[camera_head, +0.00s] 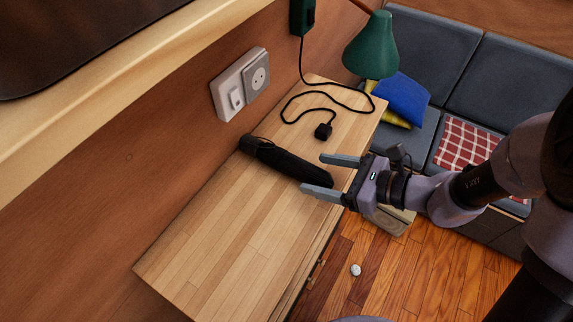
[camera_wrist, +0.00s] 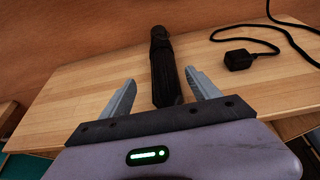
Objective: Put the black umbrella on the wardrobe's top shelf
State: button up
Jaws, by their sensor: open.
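The black umbrella (camera_head: 289,163) lies folded on a light wooden tabletop (camera_head: 215,233), near the wall. In the wrist view the umbrella (camera_wrist: 161,60) runs away from me, and its near end lies between the two fingers. My gripper (camera_head: 325,175) is open, with its fingers pointing toward the umbrella from the right. In the wrist view my gripper (camera_wrist: 161,92) shows its fingers apart, one on each side of the umbrella. I cannot tell whether the fingers touch it. I see no wardrobe or shelf in either view that I can identify.
A black plug (camera_head: 323,131) with a looping cord lies beside the umbrella. A green lamp (camera_head: 370,46) hangs over the table's far end. A wall socket (camera_head: 257,77) is above the table. A dark sofa (camera_head: 460,75) with cushions stands beyond. A small white ball (camera_head: 355,270) lies on the floor.

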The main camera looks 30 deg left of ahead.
aim_at(306, 166)
jog(key=b+x, duration=0.1)
jog(key=x, duration=0.3)
jog(key=b+x, duration=0.1)
jog(key=x, duration=0.1)
jog(key=shift+w+a+f+b, duration=0.1)
jog(key=shift+w+a+b, duration=0.2)
jog(key=shift+w, duration=0.05)
jog(key=shift+c, duration=0.2)
grip_shut()
jog(key=shift+r, duration=0.2)
jog(key=shift+r+p, duration=0.35)
jog(key=shift+p, duration=0.05)
jog(key=r+p, duration=0.1)
jog(key=d+r+p, duration=0.1)
jog(key=r, duration=0.1)
jog(key=shift+d, duration=0.1)
jog(key=s+d+r+p, duration=0.1)
jog(key=s+d+p, duration=0.1)
jog(key=d, duration=1.3)
jog(key=shift+p, duration=0.75)
